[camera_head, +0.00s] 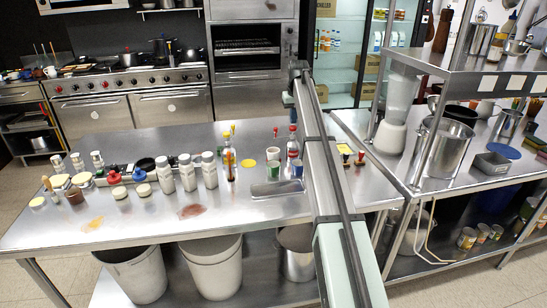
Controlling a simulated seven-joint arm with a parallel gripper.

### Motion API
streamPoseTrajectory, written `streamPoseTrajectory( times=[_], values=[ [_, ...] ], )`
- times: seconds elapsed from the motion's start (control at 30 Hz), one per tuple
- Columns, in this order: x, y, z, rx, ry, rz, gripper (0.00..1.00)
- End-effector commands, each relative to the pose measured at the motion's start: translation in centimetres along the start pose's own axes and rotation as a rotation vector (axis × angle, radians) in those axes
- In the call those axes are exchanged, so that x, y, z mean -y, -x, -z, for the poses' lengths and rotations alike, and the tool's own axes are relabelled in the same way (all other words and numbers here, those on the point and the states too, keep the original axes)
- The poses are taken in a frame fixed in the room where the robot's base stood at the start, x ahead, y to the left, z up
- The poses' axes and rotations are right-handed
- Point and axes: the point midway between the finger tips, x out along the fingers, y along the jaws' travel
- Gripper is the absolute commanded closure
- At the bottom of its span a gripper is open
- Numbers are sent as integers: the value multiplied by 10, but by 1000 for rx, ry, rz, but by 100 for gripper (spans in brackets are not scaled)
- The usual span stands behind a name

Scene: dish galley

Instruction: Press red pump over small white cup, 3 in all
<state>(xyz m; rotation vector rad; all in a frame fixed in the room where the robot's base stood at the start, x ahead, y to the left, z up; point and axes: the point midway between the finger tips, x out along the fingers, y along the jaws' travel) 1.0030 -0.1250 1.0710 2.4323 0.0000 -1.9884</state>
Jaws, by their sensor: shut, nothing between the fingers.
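A red rounded top (113,177) shows on the left half of the steel table, beside a blue top (139,174). A small pale round item (119,192) is just in front of it; I cannot tell whether it is a cup or a lidded jar. A bottle with a red top (293,142) stands at the centre right, close beside my arm. Small cups stand in front of it, a white-and-green one (276,172) and a bluish one (298,170). My arm crosses the table there; its fingers are not visible, and it hides part of the tabletop.
White shaker-like bottles (188,172) and an amber bottle (229,160) stand mid-table. A shallow metal tray (277,189) lies near the front edge. Stains mark the left front. A blender (392,125) and a big steel pot (444,145) stand to the right.

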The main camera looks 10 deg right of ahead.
Motion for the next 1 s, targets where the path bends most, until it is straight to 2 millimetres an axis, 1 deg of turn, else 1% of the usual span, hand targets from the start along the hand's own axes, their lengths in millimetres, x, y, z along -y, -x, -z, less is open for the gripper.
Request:
streamPoseTrajectory(
  times=[0.57, 1.0],
  values=[
    [0, -1, 0, 0, 0, 0, 100],
    [0, -12, -2, 1, 0, 0, 100]
  ],
)
